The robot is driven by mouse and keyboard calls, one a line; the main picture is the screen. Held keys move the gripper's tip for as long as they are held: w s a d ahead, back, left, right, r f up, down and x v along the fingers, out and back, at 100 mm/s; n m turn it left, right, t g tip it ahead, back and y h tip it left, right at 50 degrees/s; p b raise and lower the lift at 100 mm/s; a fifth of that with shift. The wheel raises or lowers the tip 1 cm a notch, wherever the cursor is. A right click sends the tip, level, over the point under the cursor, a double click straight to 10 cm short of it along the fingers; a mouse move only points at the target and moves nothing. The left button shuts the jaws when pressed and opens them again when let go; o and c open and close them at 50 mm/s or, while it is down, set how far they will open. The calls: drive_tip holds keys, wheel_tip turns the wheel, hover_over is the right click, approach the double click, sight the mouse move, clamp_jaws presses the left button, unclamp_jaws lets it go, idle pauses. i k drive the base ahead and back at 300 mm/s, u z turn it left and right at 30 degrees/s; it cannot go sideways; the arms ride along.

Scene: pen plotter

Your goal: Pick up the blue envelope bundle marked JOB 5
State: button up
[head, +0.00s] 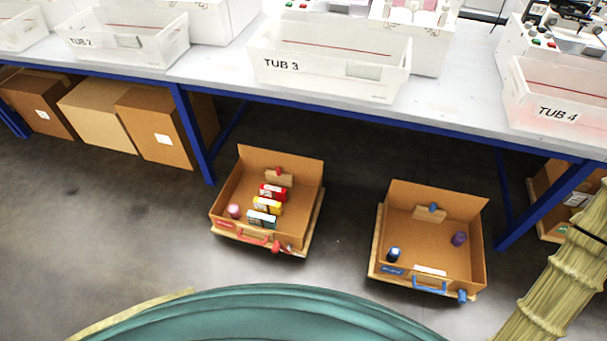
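No label reading JOB 5 can be made out, and no envelope bundle is clearly recognisable. The right cardboard box (463,265) on the floor has a blue handle. It holds a cardboard block with a blue piece on top (432,208), a dark blue item (393,254) at its front left and a purple item (459,238) at its right. The left cardboard box (290,155) has a red handle. It holds a red pack (272,192), a yellow pack (267,206) and a pale blue and dark pack (262,219). My gripper is not in view.
A long white table (215,70) with blue legs stands behind the boxes. It carries TUB 2 (95,48), TUB 3 (300,68) and TUB 4 (545,105). Closed cartons (155,125) stand under its left side. Grey floor (340,240) is clear between the two open boxes.

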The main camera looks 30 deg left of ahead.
sight(263, 221)
drive_tip(key=z, duration=0.4)
drive_tip(key=i, duration=1.15)
drive_tip(key=u, duration=2.5)
